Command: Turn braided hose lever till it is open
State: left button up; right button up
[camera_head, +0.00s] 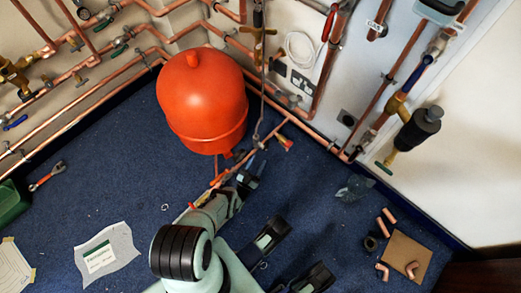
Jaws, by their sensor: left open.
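A thin grey braided hose (262,85) runs down the wall right of the orange tank and ends near the low copper pipe. A small red-orange handle (285,142) shows beside its lower end; I cannot tell surely whether it is the hose's lever, or how it is turned. My left gripper (251,172) is open just below the hose's lower end, close to the pipe. Its fingers are small and dark, and contact with anything cannot be made out.
The orange tank (202,100) stands left of the hose, close to my left arm. Copper pipes (85,92) line the wall. Loose copper fittings (382,271) and a cardboard piece (405,250) lie at right.

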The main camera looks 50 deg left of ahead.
pick_arm(q)
jog(key=shift+s+d+f, duration=0.1)
jog(key=shift+s+d, duration=0.05)
jog(key=shift+s, duration=0.25)
pick_arm(e)
jog(key=shift+s, duration=0.1)
dwell(0.4)
